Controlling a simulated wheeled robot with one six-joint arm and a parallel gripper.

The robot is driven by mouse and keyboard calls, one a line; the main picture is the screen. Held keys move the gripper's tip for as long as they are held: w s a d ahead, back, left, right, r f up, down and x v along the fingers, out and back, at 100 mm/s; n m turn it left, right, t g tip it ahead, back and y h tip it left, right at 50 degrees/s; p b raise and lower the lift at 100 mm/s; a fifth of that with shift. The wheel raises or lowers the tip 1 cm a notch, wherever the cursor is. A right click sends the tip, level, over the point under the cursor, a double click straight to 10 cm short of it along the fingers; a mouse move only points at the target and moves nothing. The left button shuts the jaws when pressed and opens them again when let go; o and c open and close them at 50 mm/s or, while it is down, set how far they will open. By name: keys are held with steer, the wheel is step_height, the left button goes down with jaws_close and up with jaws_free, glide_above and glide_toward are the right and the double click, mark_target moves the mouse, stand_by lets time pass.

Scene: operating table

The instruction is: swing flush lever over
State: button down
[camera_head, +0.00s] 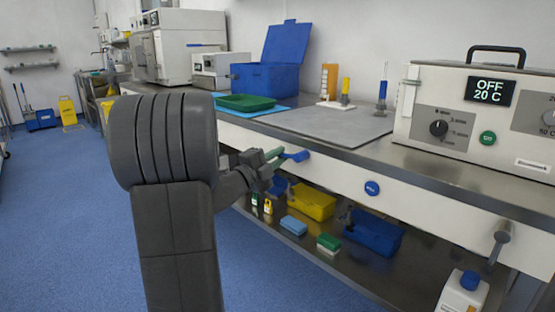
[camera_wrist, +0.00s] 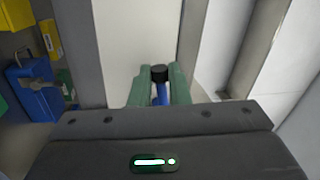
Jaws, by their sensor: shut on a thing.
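The blue flush lever (camera_head: 297,156) sticks out from the pale front panel of the bench in the head view. My gripper (camera_head: 277,158) has green fingers and is shut on the lever. In the wrist view the blue lever (camera_wrist: 161,95) lies between the green fingers of my gripper (camera_wrist: 160,92), below a dark round end piece. Part of the lever is hidden by the fingers and the gripper body.
A round blue button (camera_head: 372,188) sits on the panel to the right. Below is a shelf with a yellow box (camera_head: 312,203) and a blue box (camera_head: 374,233). On the bench stand a green tray (camera_head: 245,102) and a white machine (camera_head: 480,115). Blue floor is free at left.

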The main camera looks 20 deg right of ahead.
steer(key=c, duration=1.4)
jaws_free()
steer(key=p+v, duration=0.2)
steer(key=v, duration=1.2)
steer(key=shift+d, duration=0.2)
steer(key=b+x, duration=0.2)
steer(key=x, duration=1.1)
steer(key=shift+w+d+r, duration=0.1)
steer(key=shift+w+d, duration=0.1)
steer(key=shift+d, duration=0.1)
